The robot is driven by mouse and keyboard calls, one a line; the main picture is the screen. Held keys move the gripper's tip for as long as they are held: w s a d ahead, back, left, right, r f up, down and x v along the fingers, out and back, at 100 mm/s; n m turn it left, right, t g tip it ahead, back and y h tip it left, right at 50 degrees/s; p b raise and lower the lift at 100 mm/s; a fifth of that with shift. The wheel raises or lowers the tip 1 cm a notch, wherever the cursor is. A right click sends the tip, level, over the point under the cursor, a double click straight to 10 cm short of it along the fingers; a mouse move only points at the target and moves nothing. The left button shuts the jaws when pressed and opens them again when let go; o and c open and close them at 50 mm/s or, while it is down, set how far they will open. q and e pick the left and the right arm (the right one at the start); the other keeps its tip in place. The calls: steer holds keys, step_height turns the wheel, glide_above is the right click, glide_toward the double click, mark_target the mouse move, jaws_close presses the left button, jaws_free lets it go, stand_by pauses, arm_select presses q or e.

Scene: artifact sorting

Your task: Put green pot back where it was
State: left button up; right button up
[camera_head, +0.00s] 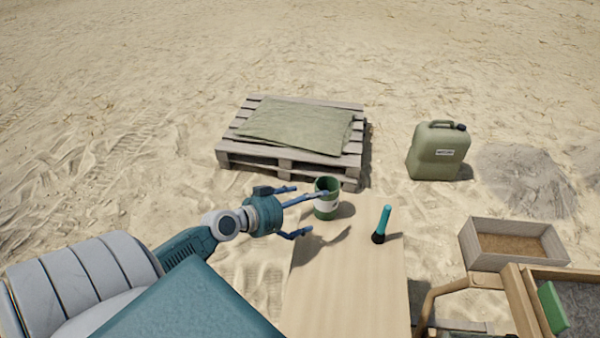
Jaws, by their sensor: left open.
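My right gripper is not in the picture.
A brush with a teal handle (385,221) stands on the table right of the pot. A pallet with a folded cloth (295,125) lies beyond the table. A green jerrycan (438,152) and a sand-filled tray (487,224) are at the right. The table's near part is clear.

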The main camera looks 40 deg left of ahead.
arm_select(q)
steer(key=shift+v, duration=1.5)
